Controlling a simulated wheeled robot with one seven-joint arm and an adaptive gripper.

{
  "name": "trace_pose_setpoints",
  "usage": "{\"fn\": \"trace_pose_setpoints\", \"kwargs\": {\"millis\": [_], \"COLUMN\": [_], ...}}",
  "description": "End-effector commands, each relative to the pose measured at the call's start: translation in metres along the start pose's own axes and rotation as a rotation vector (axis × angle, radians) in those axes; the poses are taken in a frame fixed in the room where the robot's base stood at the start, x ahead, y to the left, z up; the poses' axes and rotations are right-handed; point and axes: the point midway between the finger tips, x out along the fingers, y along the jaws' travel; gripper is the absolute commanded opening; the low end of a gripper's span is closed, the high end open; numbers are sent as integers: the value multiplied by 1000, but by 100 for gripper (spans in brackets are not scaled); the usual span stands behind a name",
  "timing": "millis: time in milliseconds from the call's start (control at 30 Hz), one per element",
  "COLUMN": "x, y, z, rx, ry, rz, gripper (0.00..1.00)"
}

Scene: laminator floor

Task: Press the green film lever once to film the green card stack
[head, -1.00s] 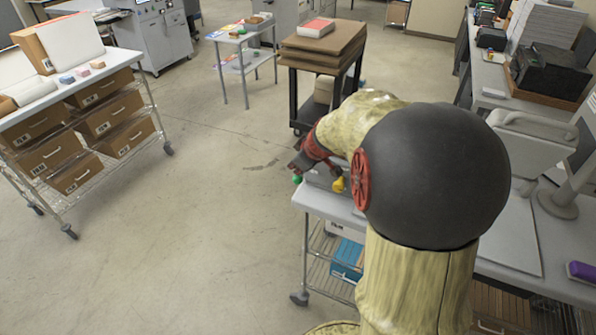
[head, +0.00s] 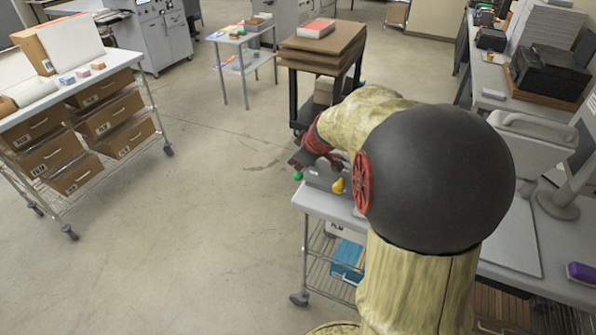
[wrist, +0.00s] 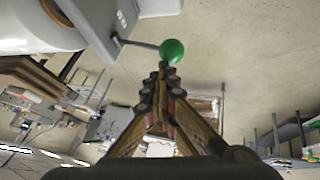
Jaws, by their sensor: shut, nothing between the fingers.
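The green film lever's round knob (head: 297,175) shows at the left side of a grey laminator (head: 325,178) on the near bench. In the wrist view the green knob (wrist: 172,51) sits on a thin dark rod that comes out of the grey machine body (wrist: 98,22). My gripper (wrist: 163,68) is shut and empty, its fingertips just below the knob in that picture. I cannot tell whether they touch it. In the head view my gripper (head: 300,160) is close above the knob, partly hidden by my arm. I cannot make out the green card stack.
A yellow knob (head: 338,185) stands on the laminator's near side. A black cart with brown boards (head: 322,42) is behind it. A wire shelf with cardboard drawers (head: 108,118) stands left. The floor (head: 215,210) between is clear.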

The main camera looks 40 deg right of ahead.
Motion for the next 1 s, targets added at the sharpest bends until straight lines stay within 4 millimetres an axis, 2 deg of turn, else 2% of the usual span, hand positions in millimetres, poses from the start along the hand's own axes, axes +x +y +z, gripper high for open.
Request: {"fn": "trace_pose_setpoints", "kwargs": {"millis": [233,667,1000], "x": [-8,-12,-32], "y": [6,8,23], "z": [-6,-8,-23], "rx": [0,0,0], "ry": [0,0,1], "rz": [-1,0,2], "gripper": [0,0,0]}}
